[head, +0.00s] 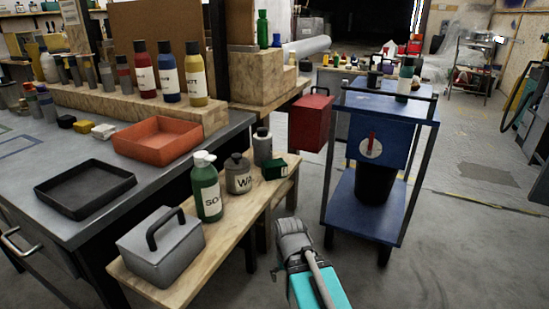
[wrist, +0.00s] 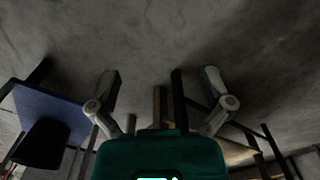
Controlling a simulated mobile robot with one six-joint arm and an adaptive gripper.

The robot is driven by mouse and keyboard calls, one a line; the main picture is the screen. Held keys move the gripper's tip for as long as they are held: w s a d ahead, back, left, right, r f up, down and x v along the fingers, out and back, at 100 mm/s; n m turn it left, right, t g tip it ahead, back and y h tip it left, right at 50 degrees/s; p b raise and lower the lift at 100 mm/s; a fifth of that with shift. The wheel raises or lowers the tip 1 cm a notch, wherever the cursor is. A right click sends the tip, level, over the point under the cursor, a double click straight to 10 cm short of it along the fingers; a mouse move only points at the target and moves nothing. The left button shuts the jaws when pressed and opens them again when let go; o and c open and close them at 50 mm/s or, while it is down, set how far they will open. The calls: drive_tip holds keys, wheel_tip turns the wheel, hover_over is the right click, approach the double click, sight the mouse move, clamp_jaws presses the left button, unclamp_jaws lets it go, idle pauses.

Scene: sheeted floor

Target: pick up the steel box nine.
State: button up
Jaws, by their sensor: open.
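A grey steel box (head: 161,246) with a dark arched handle on its lid sits at the near end of the low wooden bench (head: 130,289) in the head view. No number is readable on it. My gripper (wrist: 161,82) shows in the wrist view with its two fingers spread wide and nothing between them, over bare floor. In the head view my arm stands to the right of the bench, apart from the box, and the fingertips are hidden. The box cannot be made out in the wrist view.
A green soap bottle (head: 206,188) stands just behind the box, with a grey lidded jar (head: 238,176) and a dark grey bottle (head: 263,147) farther along. A workbench with a black tray (head: 85,190) is at left. A blue cart (head: 365,208) stands at right.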

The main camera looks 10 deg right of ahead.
drive_tip(key=shift+r+p, duration=1.05)
drive_tip(key=shift+r, duration=0.6)
